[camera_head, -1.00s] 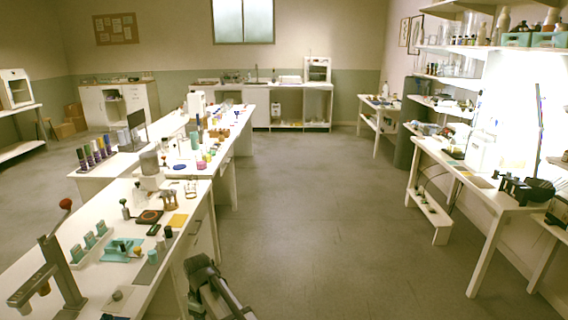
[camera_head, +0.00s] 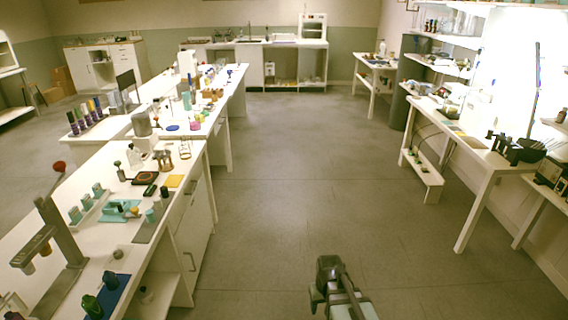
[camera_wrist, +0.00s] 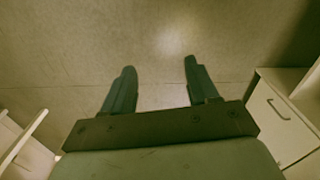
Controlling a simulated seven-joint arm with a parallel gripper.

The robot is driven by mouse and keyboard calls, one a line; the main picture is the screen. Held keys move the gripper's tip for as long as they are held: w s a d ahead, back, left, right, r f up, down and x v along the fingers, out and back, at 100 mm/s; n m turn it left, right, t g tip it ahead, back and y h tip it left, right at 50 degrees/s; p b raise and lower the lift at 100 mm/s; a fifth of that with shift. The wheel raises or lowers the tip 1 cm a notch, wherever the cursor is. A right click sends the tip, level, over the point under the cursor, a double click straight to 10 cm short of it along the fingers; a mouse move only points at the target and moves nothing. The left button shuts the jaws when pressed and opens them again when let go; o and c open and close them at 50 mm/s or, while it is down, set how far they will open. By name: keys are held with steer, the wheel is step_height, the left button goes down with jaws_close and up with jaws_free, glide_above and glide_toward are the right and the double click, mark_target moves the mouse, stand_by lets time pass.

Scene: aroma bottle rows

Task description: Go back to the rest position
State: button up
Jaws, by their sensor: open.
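My gripper (camera_wrist: 159,80) shows in the wrist view with its two dark fingers spread apart and nothing between them, over bare grey floor. In the head view my gripper (camera_head: 322,300) is at the bottom, right of the middle, above the floor in the aisle. It is clear of the long white bench (camera_head: 197,205) on the left. A blue mat (camera_head: 109,296) with a green bottle (camera_head: 92,306) on it lies at the near end of that bench.
The aisle floor (camera_head: 300,180) is open. A white side table (camera_head: 480,160) stands on the right. A drawer front (camera_wrist: 281,120) is near on the right in the wrist view. A tall grey stand (camera_head: 55,235) rises from the left bench.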

steer(key=s+d+f+g, duration=0.1)
steer(key=s+f+g, duration=0.1)
steer(key=s+f, duration=0.5)
steer(key=s+d+f+m+g, duration=0.1)
steer(key=s+f, duration=0.6)
steer(key=s, duration=0.7)
steer(key=s+d+f+g, duration=0.2)
steer(key=s+f, duration=0.5)
steer(key=s, duration=0.4)
steer(key=shift+s+f+m+g, duration=0.25)
steer(key=shift+m+g, duration=0.15)
steer(key=shift+g, duration=0.5)
